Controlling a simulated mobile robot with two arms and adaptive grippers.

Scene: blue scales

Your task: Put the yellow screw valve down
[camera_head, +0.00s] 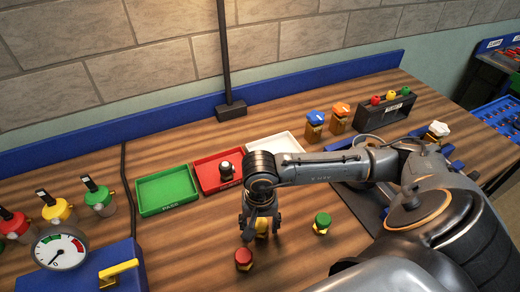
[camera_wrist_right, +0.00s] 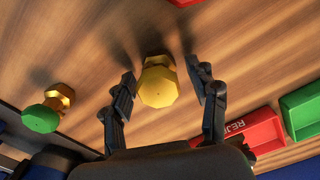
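The yellow screw valve (camera_head: 262,228) is on the wooden workbench, below my right gripper in the head view. In the right wrist view, its yellow cap (camera_wrist_right: 157,87) sits between the two fingers of my right gripper (camera_wrist_right: 164,88), with a visible gap on each side. The right gripper (camera_head: 261,226) is open around the valve and points down. The valve looks upright, with its brass body partly hidden under the cap; its contact with the bench is hard to see. My left gripper is not in view.
A red-capped valve (camera_head: 244,258) and a green-capped valve (camera_head: 322,222) stand close by. Green (camera_head: 168,190), red (camera_head: 206,173) and white (camera_head: 275,144) trays lie behind. The red tray holds a dark part (camera_head: 227,170). A gauge (camera_head: 60,250) is at the left.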

